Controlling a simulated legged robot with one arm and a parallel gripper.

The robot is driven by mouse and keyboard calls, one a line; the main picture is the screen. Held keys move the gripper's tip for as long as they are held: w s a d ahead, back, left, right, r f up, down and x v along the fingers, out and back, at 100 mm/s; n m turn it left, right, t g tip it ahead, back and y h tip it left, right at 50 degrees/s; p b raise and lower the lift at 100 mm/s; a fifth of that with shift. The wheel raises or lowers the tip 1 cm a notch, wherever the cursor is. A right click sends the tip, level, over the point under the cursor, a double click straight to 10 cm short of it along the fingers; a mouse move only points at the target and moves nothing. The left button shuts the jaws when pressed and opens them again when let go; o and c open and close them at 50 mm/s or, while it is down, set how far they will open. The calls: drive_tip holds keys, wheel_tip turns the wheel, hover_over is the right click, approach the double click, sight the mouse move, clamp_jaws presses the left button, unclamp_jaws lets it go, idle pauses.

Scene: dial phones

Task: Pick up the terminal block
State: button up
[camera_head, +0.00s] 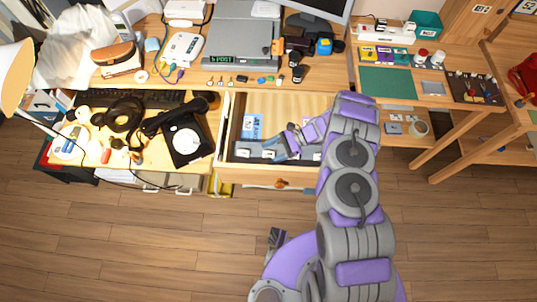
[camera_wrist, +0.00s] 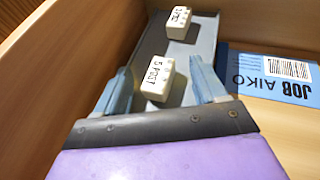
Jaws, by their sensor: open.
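Small white blocks with black lettering lie on a grey tray in the open drawer; I cannot tell for certain which is the terminal block. In the wrist view, one white block marked "5 POST" (camera_wrist: 158,79) sits between my fingers, with a gap on both sides. A second white block (camera_wrist: 179,22) lies farther along the tray (camera_wrist: 204,40); its lettering is hard to read. My gripper (camera_wrist: 160,65) is open and empty, low over the tray. In the head view my gripper (camera_head: 284,146) is inside the drawer, and its arm hides the drawer's right part.
Wooden drawer walls (camera_head: 226,130) stand close around the gripper. A blue card marked "JOB AIKO" (camera_wrist: 285,75) lies on the drawer floor beside the tray; it also shows in the head view (camera_head: 252,127). The desk above holds small parts and a grey device (camera_head: 243,38).

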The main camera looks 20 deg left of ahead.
clamp_jaws()
idle(0.6)
drive_tip(key=shift+d, duration=0.1)
